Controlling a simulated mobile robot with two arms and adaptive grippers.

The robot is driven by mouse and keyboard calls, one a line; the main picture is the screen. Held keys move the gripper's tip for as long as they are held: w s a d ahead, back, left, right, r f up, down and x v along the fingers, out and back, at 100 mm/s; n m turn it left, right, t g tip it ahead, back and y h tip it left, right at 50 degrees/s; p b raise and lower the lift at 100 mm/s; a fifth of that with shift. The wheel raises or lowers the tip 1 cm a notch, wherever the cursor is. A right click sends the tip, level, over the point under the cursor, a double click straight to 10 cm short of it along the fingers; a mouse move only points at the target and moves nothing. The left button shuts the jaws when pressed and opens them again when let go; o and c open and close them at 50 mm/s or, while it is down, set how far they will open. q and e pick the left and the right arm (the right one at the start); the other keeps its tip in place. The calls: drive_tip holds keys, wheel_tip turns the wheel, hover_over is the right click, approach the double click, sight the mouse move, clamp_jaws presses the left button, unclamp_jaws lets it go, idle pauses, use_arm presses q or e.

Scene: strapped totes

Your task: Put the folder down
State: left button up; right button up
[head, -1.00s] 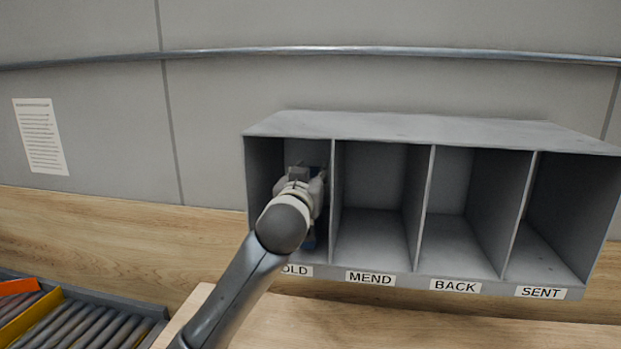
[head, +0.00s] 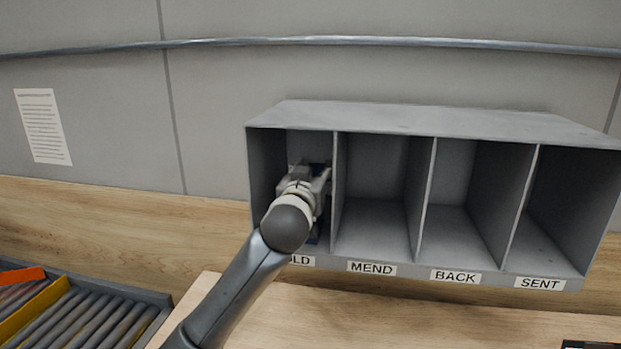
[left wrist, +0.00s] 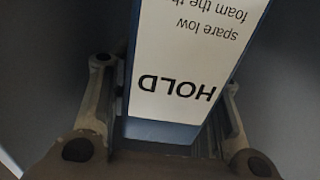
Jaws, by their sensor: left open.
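The folder (left wrist: 185,70) is blue with a white label reading HOLD, upside down in the left wrist view. In the head view a bit of its blue (head: 313,232) shows inside the leftmost compartment, mostly hidden by my arm. My left gripper (left wrist: 165,100) is inside that compartment with its fingers open on either side of the folder's near end. In the head view the gripper (head: 308,178) shows from behind. The four-part sorter (head: 430,116) is grey; the leftmost label is partly covered by my arm, its visible letters being LD. My right gripper is not in view.
The compartments marked MEND (head: 372,231), BACK (head: 447,231) and SENT (head: 545,245) are empty. A wooden table (head: 400,318) lies in front. A roller conveyor (head: 100,318) with orange and yellow items is at lower left. A dark object (head: 590,345) shows at the lower right edge.

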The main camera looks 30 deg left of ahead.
use_arm(q)
drive_tip(key=p+v, duration=0.1)
drive_tip(key=v, duration=1.1)
